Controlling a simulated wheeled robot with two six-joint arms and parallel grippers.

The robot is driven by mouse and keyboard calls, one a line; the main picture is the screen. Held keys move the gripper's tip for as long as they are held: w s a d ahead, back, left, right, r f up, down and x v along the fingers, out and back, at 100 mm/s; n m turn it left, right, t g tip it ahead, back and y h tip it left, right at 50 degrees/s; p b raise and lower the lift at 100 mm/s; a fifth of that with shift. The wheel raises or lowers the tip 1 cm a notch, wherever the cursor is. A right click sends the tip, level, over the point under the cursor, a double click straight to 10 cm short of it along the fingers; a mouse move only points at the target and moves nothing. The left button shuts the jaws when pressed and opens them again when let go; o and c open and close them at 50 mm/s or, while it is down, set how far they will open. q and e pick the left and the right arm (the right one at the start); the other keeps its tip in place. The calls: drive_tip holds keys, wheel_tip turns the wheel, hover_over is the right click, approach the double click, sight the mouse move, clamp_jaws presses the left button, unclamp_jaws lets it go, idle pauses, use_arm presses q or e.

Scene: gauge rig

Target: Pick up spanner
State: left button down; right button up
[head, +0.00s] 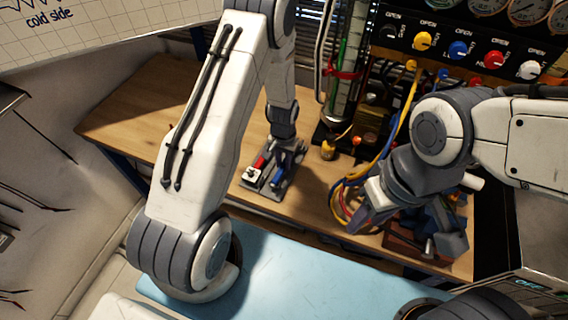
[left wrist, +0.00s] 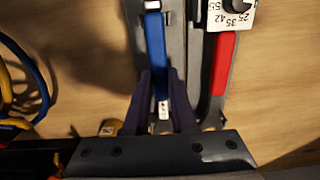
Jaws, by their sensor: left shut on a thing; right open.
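My left gripper (head: 287,152) reaches down to a grey tool tray (head: 272,191) on the wooden bench. In the left wrist view its two fingers (left wrist: 159,76) are shut on a blue-handled tool (left wrist: 155,45), one finger on each side of the handle. The tool's far end is out of that view, so I cannot tell if it is the spanner or if it is clear of the tray. A red-handled tool (left wrist: 222,66) lies beside it on the right. My right gripper (head: 372,207) is open at the right of the bench.
A white dial block (left wrist: 233,12) with numbers is on the tray; it also shows in the head view (head: 253,174). Yellow and blue hoses (head: 347,187) hang beside my right gripper. A panel with coloured knobs (head: 458,49) stands behind. The bench's left part (head: 135,119) is clear.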

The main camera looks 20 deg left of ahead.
sight(284, 164)
use_arm(q)
drive_tip(key=shift+r, duration=0.2)
drive_tip(key=shift+w+r+b, duration=0.1)
drive_tip(key=shift+r+b, duration=0.2)
drive_tip(key=shift+r, duration=0.25)
wheel_tip(284, 164, up, 3)
drive_tip(key=shift+f+b, duration=0.1)
drive_tip(key=shift+b, duration=0.45)
drive_tip(key=s+d+r+b, duration=0.2)
drive_tip(key=d+r, duration=0.4)
drive_tip(key=d, duration=0.5)
drive_tip(key=shift+s+d+r, duration=0.15)
drive_tip(key=shift+s+r, duration=0.25)
drive_tip(key=shift+s, duration=0.15)
drive_tip(key=c, duration=1.4)
unclamp_jaws()
clamp_jaws()
